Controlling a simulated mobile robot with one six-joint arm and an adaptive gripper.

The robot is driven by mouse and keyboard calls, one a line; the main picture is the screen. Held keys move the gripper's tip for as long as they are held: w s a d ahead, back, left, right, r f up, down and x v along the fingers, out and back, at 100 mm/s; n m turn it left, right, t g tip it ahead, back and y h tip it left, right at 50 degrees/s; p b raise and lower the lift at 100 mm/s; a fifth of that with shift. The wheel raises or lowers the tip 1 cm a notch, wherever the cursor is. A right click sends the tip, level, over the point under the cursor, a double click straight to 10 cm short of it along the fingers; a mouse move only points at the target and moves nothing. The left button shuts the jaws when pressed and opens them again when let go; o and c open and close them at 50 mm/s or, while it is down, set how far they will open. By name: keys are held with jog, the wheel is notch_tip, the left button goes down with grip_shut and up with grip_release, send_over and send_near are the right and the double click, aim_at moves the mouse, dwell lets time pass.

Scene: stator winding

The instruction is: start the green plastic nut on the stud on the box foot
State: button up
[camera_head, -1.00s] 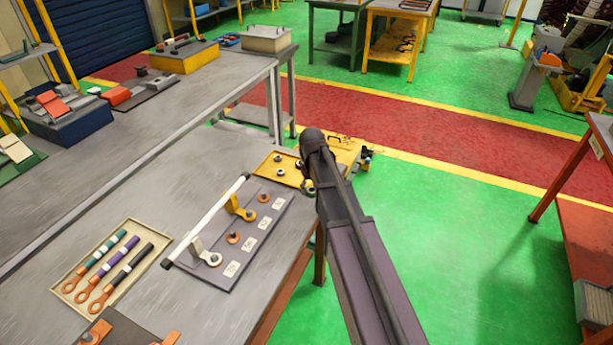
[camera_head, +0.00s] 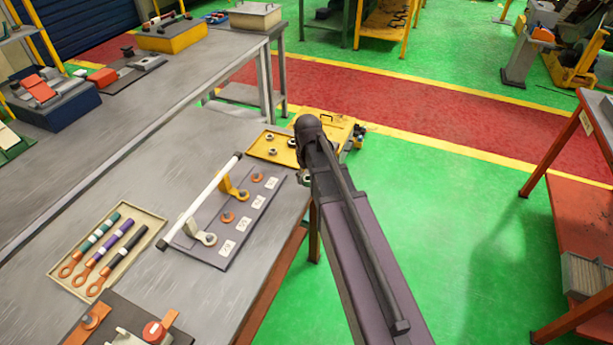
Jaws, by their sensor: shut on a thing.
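My arm's dark rounded wrist hangs over the right edge of the grey bench, by the yellow tray. My gripper (camera_head: 304,179) is mostly hidden behind the wrist. Only a small grey, nut-like piece shows at its lower left, and the jaws are shut on it. I cannot make out a green colour on it. I cannot single out the green plastic nut, or the box foot and its stud, elsewhere. The yellow tray (camera_head: 262,155) holds several nuts.
A dark board (camera_head: 213,251) on the grey bench (camera_head: 135,185) carries copper rings, labels and brackets with a white rod. A cream tray (camera_head: 152,222) holds cables with copper lugs. A red-capped fixture (camera_head: 154,332) sits at the bottom.

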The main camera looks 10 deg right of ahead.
notch_tip(320, 180, up, 15)
jog(key=p, duration=1.4)
jog(key=shift+f+p, duration=0.2)
jog(key=shift+p, duration=0.1)
jog(key=shift+d, duration=0.1)
